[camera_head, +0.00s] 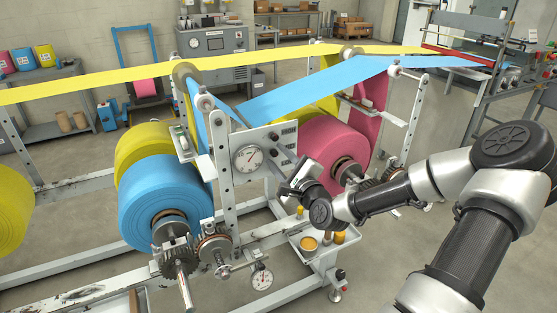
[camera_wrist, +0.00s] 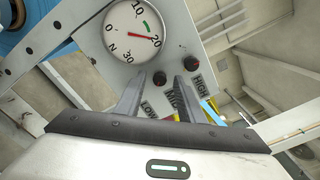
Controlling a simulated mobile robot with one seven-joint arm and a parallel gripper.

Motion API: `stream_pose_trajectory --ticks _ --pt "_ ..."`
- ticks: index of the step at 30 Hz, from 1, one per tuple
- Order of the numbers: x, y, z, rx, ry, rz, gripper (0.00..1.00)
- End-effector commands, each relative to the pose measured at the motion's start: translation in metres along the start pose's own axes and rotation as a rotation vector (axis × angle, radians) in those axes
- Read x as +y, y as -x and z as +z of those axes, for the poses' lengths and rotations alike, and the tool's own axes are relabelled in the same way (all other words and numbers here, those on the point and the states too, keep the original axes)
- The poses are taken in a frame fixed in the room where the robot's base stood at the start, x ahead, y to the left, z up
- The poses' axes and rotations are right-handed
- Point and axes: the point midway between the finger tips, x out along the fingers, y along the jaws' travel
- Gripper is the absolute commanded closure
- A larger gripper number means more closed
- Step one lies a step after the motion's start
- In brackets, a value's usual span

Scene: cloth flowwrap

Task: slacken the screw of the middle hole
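A white panel (camera_head: 268,142) carries a round dial gauge (camera_head: 250,157); the gauge also shows in the wrist view (camera_wrist: 133,32), its red needle near 20. Beside it are a dark red-centred knob (camera_wrist: 160,77) and another dark knob (camera_wrist: 191,63). Below the knobs are a LOW label (camera_wrist: 148,110), a partly hidden middle label (camera_wrist: 172,99) and a HIGH label (camera_wrist: 199,84). My gripper (camera_wrist: 160,82) is open in front of the panel, its fingers apart near the labels. I cannot tell whether it touches anything. I cannot make out the middle hole's screw.
A blue roll (camera_head: 160,196) and a pink roll (camera_head: 335,145) flank the panel. A blue web (camera_head: 300,88) and a yellow web (camera_head: 110,76) run overhead. Gears (camera_head: 178,258) and a small tray with cups (camera_head: 312,243) sit lower down. Open floor lies at the front.

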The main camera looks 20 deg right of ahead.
Motion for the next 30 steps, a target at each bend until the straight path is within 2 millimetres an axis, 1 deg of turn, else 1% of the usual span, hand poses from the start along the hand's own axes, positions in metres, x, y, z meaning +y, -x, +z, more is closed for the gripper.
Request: stream_pose_trajectory --ticks 8,9,15,23,30 --pt "0.0004 -0.0018 0.0000 0.000 -0.001 0.001 0.65" --pt "0.0004 -0.0017 0.0001 0.000 0.000 0.001 0.68" --pt "0.0004 -0.0016 0.0000 0.000 0.000 0.001 1.00" --pt "0.0004 -0.0015 0.0000 0.000 0.018 0.001 1.00" --pt "0.0005 -0.0015 0.0004 0.000 0.121 0.002 1.00"
